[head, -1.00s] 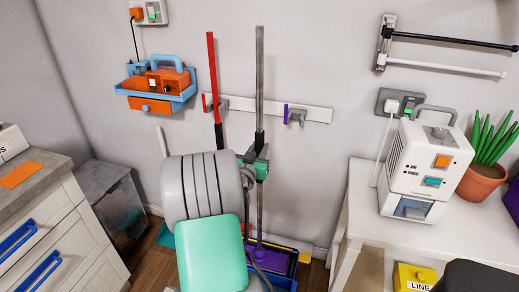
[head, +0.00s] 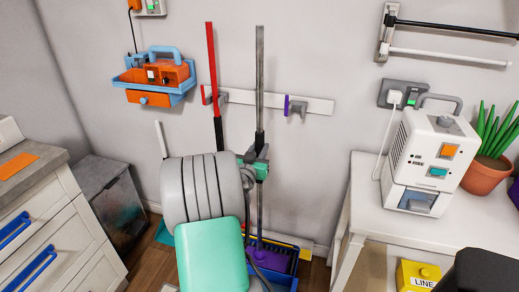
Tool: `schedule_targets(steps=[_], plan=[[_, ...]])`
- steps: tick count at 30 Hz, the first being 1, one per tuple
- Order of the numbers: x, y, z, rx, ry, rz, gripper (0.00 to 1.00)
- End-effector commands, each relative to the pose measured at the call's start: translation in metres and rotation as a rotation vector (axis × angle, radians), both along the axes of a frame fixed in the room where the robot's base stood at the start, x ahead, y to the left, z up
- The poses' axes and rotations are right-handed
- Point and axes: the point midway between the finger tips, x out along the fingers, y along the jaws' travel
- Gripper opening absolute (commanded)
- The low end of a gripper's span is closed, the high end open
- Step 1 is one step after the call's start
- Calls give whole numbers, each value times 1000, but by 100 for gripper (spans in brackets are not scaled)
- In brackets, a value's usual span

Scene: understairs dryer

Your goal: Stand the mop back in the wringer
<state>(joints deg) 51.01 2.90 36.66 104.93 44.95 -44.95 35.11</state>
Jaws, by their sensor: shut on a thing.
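The mop has a long grey pole (head: 260,85) that stands nearly upright in front of the wall. My gripper (head: 258,165) is shut on the pole around its middle. A purple part, seemingly the mop head (head: 270,261), shows low down at the foot of the pole. A blue bucket with a dark slatted part, seemingly the wringer (head: 283,284), stands on the floor there, with a yellow edge behind. My arm hides its left part. I cannot tell whether the purple part is inside the wringer, above it or in front of it.
A wall rail (head: 320,105) has a red-handled pole (head: 212,70) on its left and an empty purple-marked hook (head: 294,106). A white table (head: 385,225) bearing a white appliance (head: 430,160) stands right. Drawers (head: 60,235) and a grey bin (head: 110,200) stand left.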

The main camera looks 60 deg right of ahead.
Motion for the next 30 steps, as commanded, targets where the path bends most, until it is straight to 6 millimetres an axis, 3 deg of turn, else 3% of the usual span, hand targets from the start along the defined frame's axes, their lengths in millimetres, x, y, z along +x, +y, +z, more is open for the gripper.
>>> schedule_targets(steps=[26,27,30], plan=[[0,2,-1,-4,-2,0,0],[0,2,-1,-4,-2,0,26],[0,2,-1,-4,-2,0,34]])
